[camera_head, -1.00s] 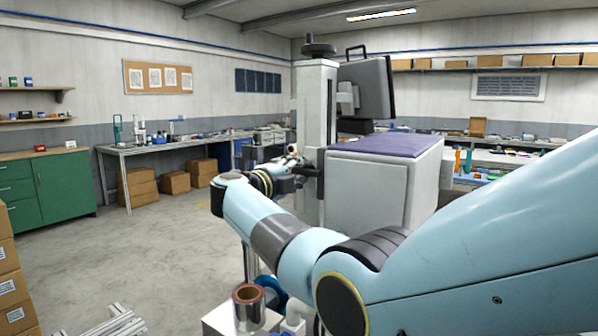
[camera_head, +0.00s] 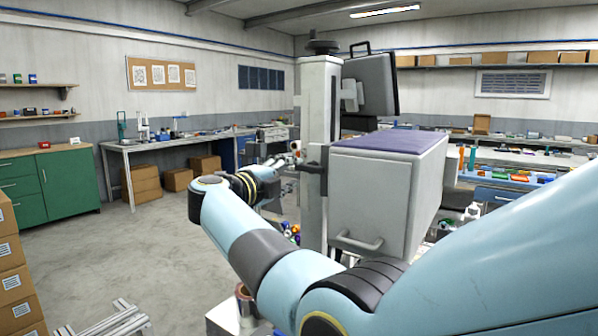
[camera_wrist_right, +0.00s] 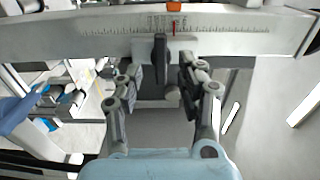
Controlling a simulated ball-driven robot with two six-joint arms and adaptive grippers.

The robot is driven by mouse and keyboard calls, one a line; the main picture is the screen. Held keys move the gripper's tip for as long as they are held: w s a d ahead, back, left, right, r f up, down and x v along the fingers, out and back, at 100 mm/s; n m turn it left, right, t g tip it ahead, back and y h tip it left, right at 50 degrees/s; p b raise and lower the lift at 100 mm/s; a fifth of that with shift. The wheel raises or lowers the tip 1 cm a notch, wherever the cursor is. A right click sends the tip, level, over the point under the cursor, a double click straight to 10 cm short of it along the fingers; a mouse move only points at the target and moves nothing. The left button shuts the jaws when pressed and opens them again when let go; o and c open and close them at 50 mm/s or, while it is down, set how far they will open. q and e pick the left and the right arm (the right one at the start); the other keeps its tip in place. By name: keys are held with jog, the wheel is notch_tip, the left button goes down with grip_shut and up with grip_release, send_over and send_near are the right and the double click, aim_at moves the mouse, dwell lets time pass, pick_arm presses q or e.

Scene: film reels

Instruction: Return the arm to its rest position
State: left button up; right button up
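My right arm crosses the head view from the lower right. Its gripper (camera_head: 284,164) is beside the grey column and its dark side handle, partly hidden by my wrist. In the right wrist view the gripper's two fingers (camera_wrist_right: 160,88) are spread apart. A dark upright bar (camera_wrist_right: 160,60) shows between and beyond them, in front of a ruled metal beam (camera_wrist_right: 215,25). I see no grip on it. My left gripper is not in view.
The grey cabinet (camera_head: 372,205) with a purple top (camera_head: 390,142) stands close to my right arm. A reddish roll (camera_head: 243,303) is partly hidden below the arm. Cartons (camera_head: 12,270) are stacked at far left. The floor (camera_head: 110,240) at left is mostly clear.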

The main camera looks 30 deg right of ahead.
jog(key=shift+v, duration=1.15)
